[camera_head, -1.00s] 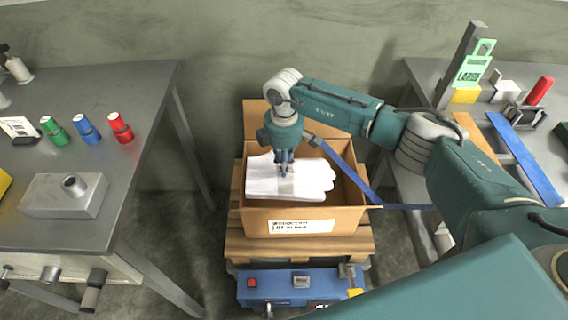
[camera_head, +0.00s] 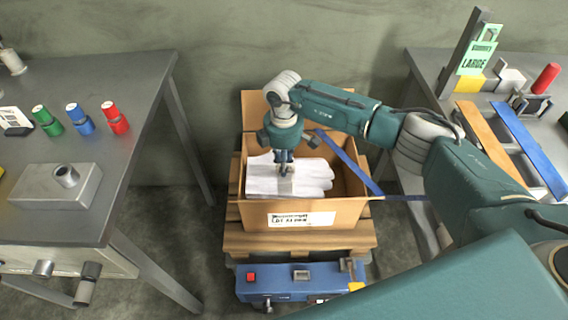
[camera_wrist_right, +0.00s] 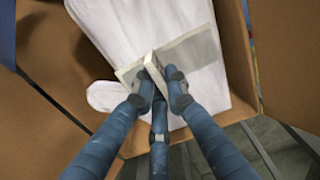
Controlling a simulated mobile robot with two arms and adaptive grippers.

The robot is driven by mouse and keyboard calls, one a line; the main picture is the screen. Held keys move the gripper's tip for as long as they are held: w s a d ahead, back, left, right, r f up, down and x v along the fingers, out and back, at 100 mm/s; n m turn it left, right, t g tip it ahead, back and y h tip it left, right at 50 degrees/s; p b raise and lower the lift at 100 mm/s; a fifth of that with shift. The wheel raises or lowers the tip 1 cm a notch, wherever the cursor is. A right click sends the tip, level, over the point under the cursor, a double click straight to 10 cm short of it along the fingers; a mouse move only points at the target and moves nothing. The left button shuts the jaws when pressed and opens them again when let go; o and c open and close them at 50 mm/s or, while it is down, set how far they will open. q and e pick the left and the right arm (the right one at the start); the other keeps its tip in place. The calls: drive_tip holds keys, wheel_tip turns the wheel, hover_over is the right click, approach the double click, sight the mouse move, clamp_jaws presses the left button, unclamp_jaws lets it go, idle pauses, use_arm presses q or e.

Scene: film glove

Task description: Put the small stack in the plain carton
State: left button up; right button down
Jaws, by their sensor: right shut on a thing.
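The small stack of white gloves (camera_head: 316,174), with a pale band around it, lies flat inside the open brown carton (camera_head: 345,215). In the wrist view the stack (camera_wrist_right: 130,30) shows finger shapes, and the band has a raised tab. My right gripper (camera_head: 285,170) points down into the carton. In the wrist view its blue fingers (camera_wrist_right: 158,75) are shut on the tab of the band. I cannot tell whether the stack touches the carton's bottom. The carton has a white label on its front. My left gripper is not in view.
The carton stands on a wooden pallet (camera_head: 240,243) above a blue unit (camera_head: 325,278). A blue strap (camera_head: 345,160) crosses the carton's right side.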

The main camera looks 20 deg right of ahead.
drive_tip(key=shift+f+b, duration=1.4)
drive_tip(key=shift+f, duration=1)
drive_tip(key=shift+f+b, duration=2.2)
drive_tip(key=shift+f, duration=1.25)
drive_tip(key=shift+d+f+b, duration=0.1)
drive_tip(key=shift+f+b, duration=0.25)
drive_tip(key=shift+f, duration=0.25)
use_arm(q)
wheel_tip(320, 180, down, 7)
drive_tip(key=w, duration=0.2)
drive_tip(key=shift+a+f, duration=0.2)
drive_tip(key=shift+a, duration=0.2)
use_arm(e)
drive_tip(key=shift+f, duration=0.2)
use_arm(q)
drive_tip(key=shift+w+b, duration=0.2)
drive_tip(key=shift+b, duration=0.3)
use_arm(e)
drive_tip(key=shift+f, duration=0.45)
use_arm(q)
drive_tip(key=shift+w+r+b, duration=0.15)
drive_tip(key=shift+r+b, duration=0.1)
drive_tip(key=shift+b, duration=0.15)
use_arm(e)
drive_tip(key=shift+f, duration=0.7)
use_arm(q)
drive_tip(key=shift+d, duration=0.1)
